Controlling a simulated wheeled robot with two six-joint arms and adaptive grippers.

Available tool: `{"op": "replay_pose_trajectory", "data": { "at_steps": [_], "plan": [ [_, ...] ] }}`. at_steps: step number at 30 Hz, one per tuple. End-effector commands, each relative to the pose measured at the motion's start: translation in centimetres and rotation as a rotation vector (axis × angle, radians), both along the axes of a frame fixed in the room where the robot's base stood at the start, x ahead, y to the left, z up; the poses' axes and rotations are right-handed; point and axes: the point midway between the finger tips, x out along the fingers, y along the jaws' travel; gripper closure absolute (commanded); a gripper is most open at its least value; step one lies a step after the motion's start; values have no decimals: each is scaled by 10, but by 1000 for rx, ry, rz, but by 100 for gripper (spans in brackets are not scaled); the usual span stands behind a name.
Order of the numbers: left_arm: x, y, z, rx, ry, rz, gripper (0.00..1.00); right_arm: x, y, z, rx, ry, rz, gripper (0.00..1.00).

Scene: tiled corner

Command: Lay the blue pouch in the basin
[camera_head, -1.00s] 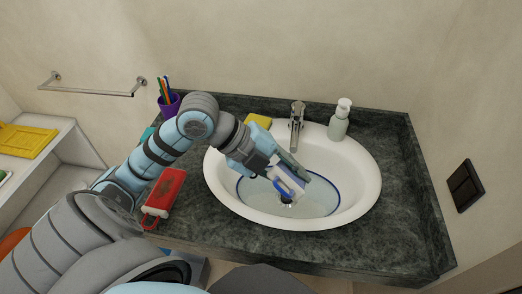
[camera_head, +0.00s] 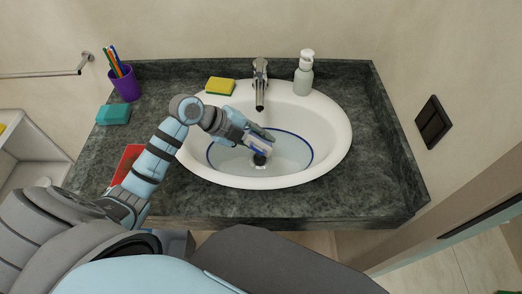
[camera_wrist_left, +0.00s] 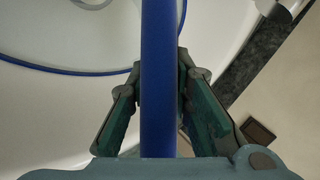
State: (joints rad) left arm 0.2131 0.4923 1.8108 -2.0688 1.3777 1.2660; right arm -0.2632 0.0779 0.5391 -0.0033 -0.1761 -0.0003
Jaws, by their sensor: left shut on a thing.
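The white oval basin (camera_head: 335,150) is set in the dark counter, with a blue ring line around its inside. My left gripper (camera_head: 266,137) is over the basin's bowl, shut on the blue pouch (camera_head: 257,146), which shows as a small white and blue piece, partly hidden by the gripper. In the left wrist view the pouch (camera_wrist_left: 158,40) is a narrow blue strip, seen edge-on between the fingers of the left gripper (camera_wrist_left: 160,78). I cannot tell whether the pouch touches the bowl. My right gripper is out of view.
The faucet (camera_head: 260,85) stands behind the basin, with a yellow sponge (camera_head: 220,86) to its left and a soap bottle (camera_head: 304,75) to its right. A purple cup of pens (camera_head: 126,84), a teal block (camera_head: 114,114) and a red item (camera_head: 127,163) are on the left counter.

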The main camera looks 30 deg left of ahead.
Motion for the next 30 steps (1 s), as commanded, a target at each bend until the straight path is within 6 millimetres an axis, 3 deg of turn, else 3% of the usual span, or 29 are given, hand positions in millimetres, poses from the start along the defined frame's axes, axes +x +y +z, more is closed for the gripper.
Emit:
{"op": "replay_pose_trajectory", "data": {
  "at_steps": [9, 23, 24, 27, 30],
  "plan": [
    [0, -1, -52, -2, 2, 0, 100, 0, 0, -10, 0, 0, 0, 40],
    [0, 0, -60, -1, -1, 0, 100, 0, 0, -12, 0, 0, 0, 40],
    [0, 0, -59, -1, -1, 0, 74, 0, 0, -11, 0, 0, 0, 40],
    [0, 0, -59, -1, -1, 0, 61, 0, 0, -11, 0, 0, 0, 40],
    [0, 0, -59, -1, -1, -1, 61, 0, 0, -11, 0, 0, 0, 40]
  ]
}}
